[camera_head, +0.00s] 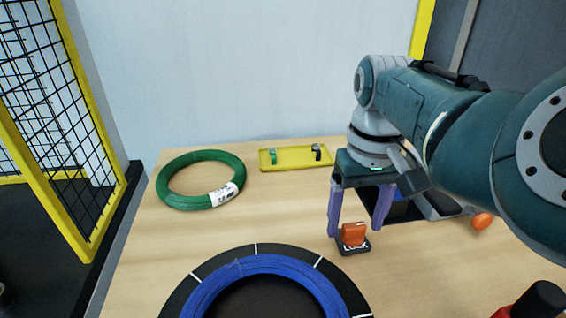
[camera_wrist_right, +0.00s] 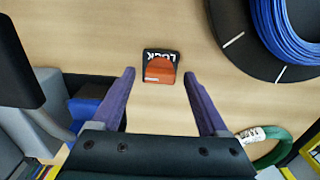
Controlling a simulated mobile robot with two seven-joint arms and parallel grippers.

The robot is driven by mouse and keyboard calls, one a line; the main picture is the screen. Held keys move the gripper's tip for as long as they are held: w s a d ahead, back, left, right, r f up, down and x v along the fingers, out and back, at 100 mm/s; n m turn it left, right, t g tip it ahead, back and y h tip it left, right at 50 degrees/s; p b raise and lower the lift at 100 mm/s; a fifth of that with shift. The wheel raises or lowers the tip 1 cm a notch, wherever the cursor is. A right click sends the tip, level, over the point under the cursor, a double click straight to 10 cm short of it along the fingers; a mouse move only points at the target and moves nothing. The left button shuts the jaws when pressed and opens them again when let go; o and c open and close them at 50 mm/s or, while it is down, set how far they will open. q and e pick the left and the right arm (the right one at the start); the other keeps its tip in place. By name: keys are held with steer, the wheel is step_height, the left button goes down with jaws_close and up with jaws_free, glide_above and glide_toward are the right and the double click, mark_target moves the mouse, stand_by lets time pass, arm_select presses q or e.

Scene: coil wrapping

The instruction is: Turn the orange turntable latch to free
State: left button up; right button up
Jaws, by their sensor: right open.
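The orange latch (camera_head: 354,234) sits on a small black base marked LOCK, on the table beside the turntable. It also shows in the right wrist view (camera_wrist_right: 161,69), just beyond the fingertips and between their lines. My right gripper (camera_head: 352,236) is open above and behind the latch, its purple fingers pointing down; it also shows in the right wrist view (camera_wrist_right: 157,75). The fingers look apart from the latch. The black turntable (camera_head: 351,283) with white marks carries a blue coil (camera_head: 204,296); its front part is cut off by the frame. My left gripper is not in view.
A green coil (camera_head: 172,196) with a white label lies at the back left. A yellow tray (camera_head: 293,161) with small items is at the back. An orange round object (camera_head: 482,221) and a black-and-red item (camera_head: 541,300) are at the right. A yellow-framed mesh fence (camera_head: 75,215) stands left.

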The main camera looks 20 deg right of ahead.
jaws_close()
stand_by(0.6)
steer(key=shift+r, duration=0.1)
steer(key=n+p, duration=0.2)
steer(key=shift+d+r+n, duration=0.1)
steer(key=shift+n, duration=0.2)
steer(key=n+p, duration=0.1)
steer(key=n, duration=0.3)
steer(key=shift+n+p, duration=0.3)
steer(key=shift+p, duration=0.05)
steer(key=n, duration=0.5)
steer(key=shift+p, duration=0.35)
steer(key=n, duration=0.5)
steer(key=shift+n, duration=0.3)
